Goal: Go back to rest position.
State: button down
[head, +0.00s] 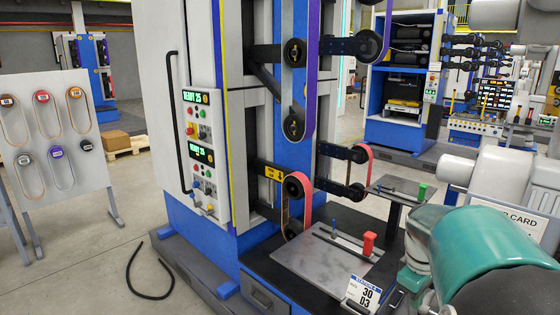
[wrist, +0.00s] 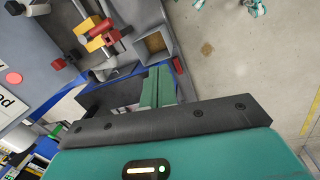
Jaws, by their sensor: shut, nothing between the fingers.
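My gripper (wrist: 158,88) shows in the wrist view as two green fingers pressed together, with nothing between them. Its dark mounting bar and teal housing fill the lower part of that view. The fingers point toward a grey surface edge and the concrete floor, and touch nothing that I can make out. In the head view my teal and grey arm fills the lower right corner, and the fingers cannot be made out there. A grey fixture plate (head: 310,265) lies on the dark bench left of my arm. A red block (head: 368,243) and a small blue peg (head: 334,229) stand on it.
A tall blue and grey machine (head: 258,130) with belts and rollers stands behind the plate. A label card (head: 362,292) stands at the bench front. In the wrist view, red and yellow parts (wrist: 98,35) and an open square box (wrist: 153,46) lie beyond the fingers. Open floor (wrist: 245,60) is at right.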

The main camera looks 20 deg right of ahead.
jog(key=a+r+m+t, duration=0.1)
jog(key=a+r+t, duration=0.3)
jog(key=a, duration=1.4)
jog(key=s+a+r+m+y, duration=0.1)
jog(key=s+a, duration=0.1)
jog(key=a, duration=0.4)
jog(key=s+a+m+t, duration=0.1)
jog(key=s+a, duration=0.1)
jog(key=a, duration=0.5)
jog(key=shift+s+r+t+y, duration=0.3)
jog(key=shift+s+r+y, duration=0.1)
